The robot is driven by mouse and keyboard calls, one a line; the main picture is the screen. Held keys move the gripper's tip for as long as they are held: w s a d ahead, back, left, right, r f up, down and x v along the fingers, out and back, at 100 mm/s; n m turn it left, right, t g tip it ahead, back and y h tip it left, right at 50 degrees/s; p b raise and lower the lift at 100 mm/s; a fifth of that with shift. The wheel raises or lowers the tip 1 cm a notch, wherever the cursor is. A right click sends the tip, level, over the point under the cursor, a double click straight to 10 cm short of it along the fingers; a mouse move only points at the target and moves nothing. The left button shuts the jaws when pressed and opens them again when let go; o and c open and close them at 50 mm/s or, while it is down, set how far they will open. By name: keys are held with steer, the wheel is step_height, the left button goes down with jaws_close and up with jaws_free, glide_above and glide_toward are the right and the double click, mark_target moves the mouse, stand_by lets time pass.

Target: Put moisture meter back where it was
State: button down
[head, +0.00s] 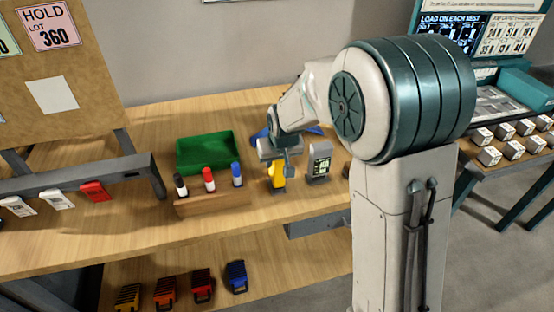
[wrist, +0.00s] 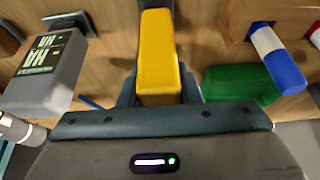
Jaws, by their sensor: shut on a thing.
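A yellow block-like device, apparently the moisture meter (head: 277,177), is under my gripper (head: 279,155) on the right part of the wooden bench. In the wrist view the yellow meter (wrist: 158,52) sits between the two dark fingers (wrist: 157,88), which are shut on it. It looks upright. I cannot tell whether its lower end touches the bench. A grey device with a lit screen (head: 319,163) stands just right of it in the head view; the grey device also shows in the wrist view (wrist: 45,75).
A wooden block holding black, red and blue markers (head: 210,198) stands left of my gripper. A green bin (head: 207,152) is behind it. A blue object (head: 259,135) lies partly hidden behind my gripper. The bench's front left (head: 120,220) is clear.

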steer(key=shift+f, duration=0.1)
steer(key=c, duration=1.5)
jaws_free()
steer(key=shift+f, duration=0.1)
steer(key=o, duration=0.5)
steer(key=shift+c, duration=0.2)
steer(key=shift+r, duration=0.45)
steer(key=v, duration=1.2)
steer(key=s+d+f+m, duration=0.1)
steer(key=s+d, duration=0.6)
steer(key=s, duration=0.3)
steer(key=s+d+f+m+g+h, duration=0.1)
steer(key=s+d+m, duration=0.1)
steer(key=s+d, duration=0.5)
steer(key=s, duration=0.3)
steer(key=shift+s+d+f, duration=0.2)
steer(key=shift+s+d, duration=0.05)
steer(key=shift+s, duration=0.15)
